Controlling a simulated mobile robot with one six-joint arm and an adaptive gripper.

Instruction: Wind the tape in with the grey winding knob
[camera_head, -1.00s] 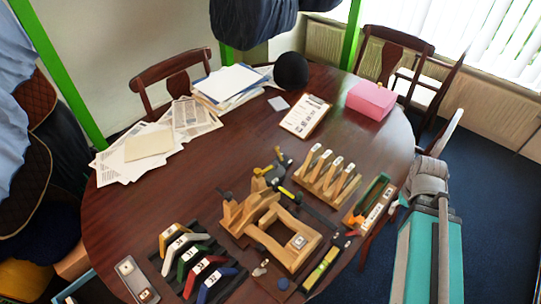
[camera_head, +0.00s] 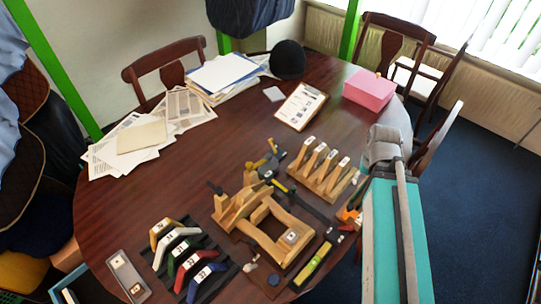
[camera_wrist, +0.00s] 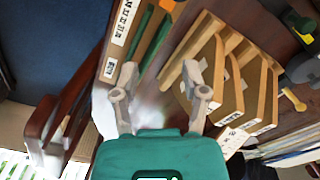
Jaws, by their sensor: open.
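A dark grey device with yellow parts (camera_head: 268,162) stands on the table behind the wooden saddle frame; it seems to be the tape winder, but I cannot make out its knob or tape clearly. In the wrist view a dark grey piece (camera_wrist: 303,68) with a yellow peg-like part (camera_wrist: 293,99) shows at the right edge, probably the same device. My gripper (camera_wrist: 160,98) is open and empty, its two fingers apart. It is near the slotted wooden rack, left of the device in the wrist view. My arm hides the gripper in the head view.
The wooden rack (camera_head: 318,168) holds several labelled wooden pieces. The wooden frame (camera_head: 243,222), a yellow-green level (camera_head: 313,266) and a black rack of coloured angle pieces (camera_head: 236,270) crowd the front. A pink box (camera_head: 369,92), clipboard (camera_head: 301,106) and papers stand behind. The left-middle table is clear.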

